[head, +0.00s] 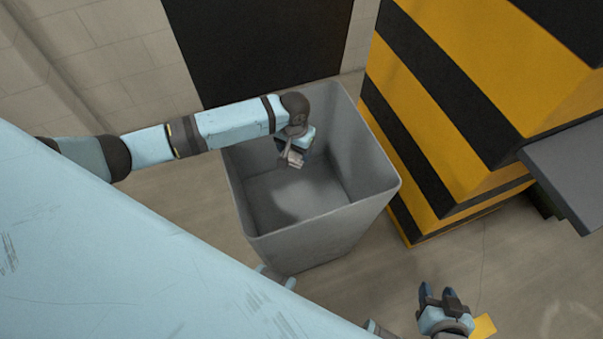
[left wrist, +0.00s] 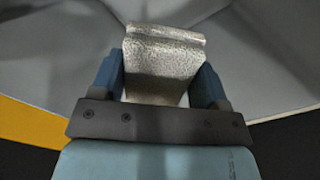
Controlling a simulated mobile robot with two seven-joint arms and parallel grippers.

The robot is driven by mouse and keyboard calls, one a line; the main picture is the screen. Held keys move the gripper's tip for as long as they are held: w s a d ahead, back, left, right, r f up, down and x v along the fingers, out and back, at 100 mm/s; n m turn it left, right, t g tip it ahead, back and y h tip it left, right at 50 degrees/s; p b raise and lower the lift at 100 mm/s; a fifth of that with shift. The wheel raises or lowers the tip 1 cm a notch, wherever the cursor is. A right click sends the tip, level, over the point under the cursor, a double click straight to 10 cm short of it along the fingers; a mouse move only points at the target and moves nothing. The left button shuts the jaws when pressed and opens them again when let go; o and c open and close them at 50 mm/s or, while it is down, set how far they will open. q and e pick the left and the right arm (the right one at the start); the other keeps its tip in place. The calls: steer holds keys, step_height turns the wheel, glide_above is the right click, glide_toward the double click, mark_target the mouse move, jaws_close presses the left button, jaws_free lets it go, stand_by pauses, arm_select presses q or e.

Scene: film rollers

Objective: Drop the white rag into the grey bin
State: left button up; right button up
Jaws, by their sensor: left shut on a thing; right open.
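The grey bin (head: 350,222) stands open on the floor in the middle of the head view. My left arm reaches over its rim from the left. My left gripper (head: 291,155) points down over the bin's opening, inside the outline of its walls. It is shut on the white rag (head: 294,159), which looks pale grey. In the left wrist view the rag (left wrist: 162,65) is a folded, speckled piece between the two blue fingers, with the bin's walls (left wrist: 60,60) behind it. My right gripper (head: 440,296) is open and empty at the lower right, above the floor, apart from the bin.
A yellow and black striped block (head: 440,110) stands close to the bin's right side. A dark grey ledge (head: 570,170) juts in at the right edge. A dark panel (head: 260,50) is on the wall behind the bin. A small yellow piece (head: 484,326) shows beside my right gripper.

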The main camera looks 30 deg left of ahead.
arm_select(q)
steer(key=shift+f, duration=0.15)
steer(key=o, duration=1)
steer(key=shift+r, duration=0.55)
step_height(320, 180, up, 13)
steer(key=shift+f+p, duration=0.1)
steer(key=shift+p, duration=0.85)
